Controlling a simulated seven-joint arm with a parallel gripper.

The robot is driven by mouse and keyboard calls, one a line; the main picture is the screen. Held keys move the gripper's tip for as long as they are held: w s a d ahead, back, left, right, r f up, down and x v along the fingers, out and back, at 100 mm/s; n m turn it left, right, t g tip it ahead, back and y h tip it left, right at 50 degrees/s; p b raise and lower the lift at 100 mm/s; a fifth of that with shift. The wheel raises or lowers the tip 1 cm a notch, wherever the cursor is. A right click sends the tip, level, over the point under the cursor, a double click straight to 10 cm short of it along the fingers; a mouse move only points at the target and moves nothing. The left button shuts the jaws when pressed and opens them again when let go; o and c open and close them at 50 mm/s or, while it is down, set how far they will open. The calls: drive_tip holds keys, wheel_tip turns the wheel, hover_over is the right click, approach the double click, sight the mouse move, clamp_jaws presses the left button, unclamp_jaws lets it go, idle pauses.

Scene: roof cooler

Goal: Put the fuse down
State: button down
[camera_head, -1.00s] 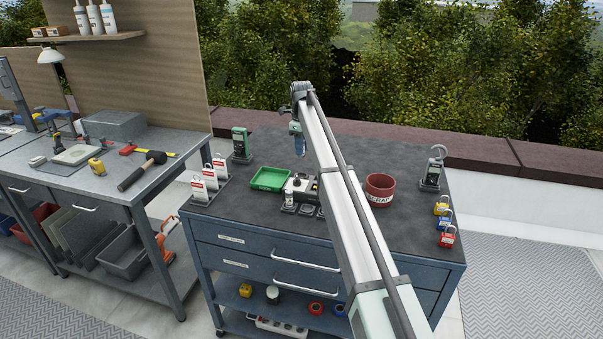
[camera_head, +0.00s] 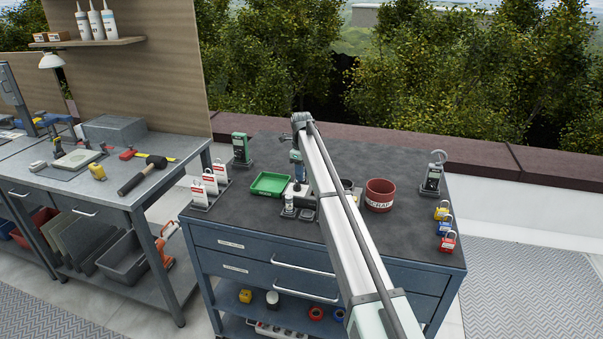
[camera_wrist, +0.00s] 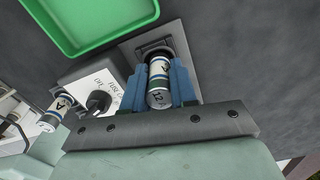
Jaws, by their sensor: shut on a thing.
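My gripper (camera_wrist: 160,72) is shut on a fuse (camera_wrist: 158,98), a pale cylinder with dark and green bands, between its two blue fingers. The fuse's far end is at a dark recess in a grey square plate (camera_wrist: 128,50); I cannot tell whether it touches the bottom. In the head view my gripper (camera_head: 297,172) is low over the cabinet top, and the held fuse is mostly hidden there. A second fuse (camera_wrist: 55,112), marked "A", is left of the held one.
A green tray (camera_head: 270,184) is left of my gripper. A red scrap bin (camera_head: 379,196) stands to the right. Meters (camera_head: 241,149), (camera_head: 431,179), red-and-white tags (camera_head: 210,183) and padlocks (camera_head: 444,226) line the sides. The back of the top (camera_head: 350,152) is clear.

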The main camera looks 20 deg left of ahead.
drive_tip(key=shift+f, duration=0.3)
drive_tip(key=c, duration=0.9)
unclamp_jaws()
wheel_tip(320, 180, up, 13)
drive_tip(key=shift+f, duration=0.2)
